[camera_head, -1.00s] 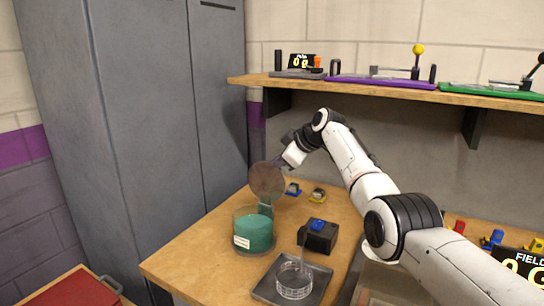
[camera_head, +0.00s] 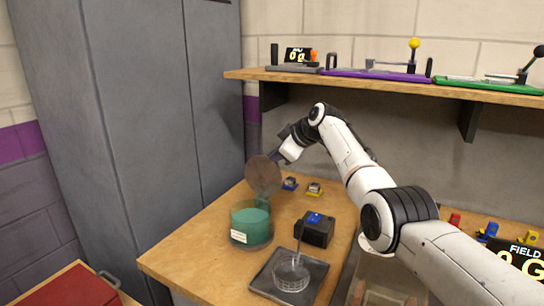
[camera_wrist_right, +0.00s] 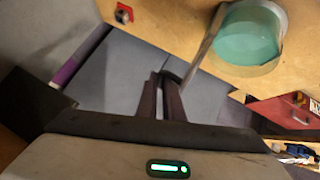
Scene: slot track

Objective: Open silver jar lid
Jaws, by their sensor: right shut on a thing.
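The jar (camera_head: 252,226) is a clear round vessel with teal contents and a white label, standing on the wooden bench. Its round silver-brown lid (camera_head: 264,176) is raised, standing steeply on edge above the jar's back rim, so the mouth is uncovered. My right gripper (camera_head: 276,157) is behind the lid's upper edge, shut on the lid. In the right wrist view, the lid (camera_wrist_right: 206,46) shows nearly edge-on beside the teal jar (camera_wrist_right: 248,34), and my right fingers (camera_wrist_right: 160,92) are close together; the exact grip point is unclear. My left gripper is out of view.
A black box with a blue top (camera_head: 315,228) and a dark tray (camera_head: 265,282) holding a clear dish (camera_head: 292,274) stand right of the jar. Small blue and yellow pieces sit behind. A shelf (camera_head: 390,84) runs above; a grey locker (camera_head: 150,120) stands left.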

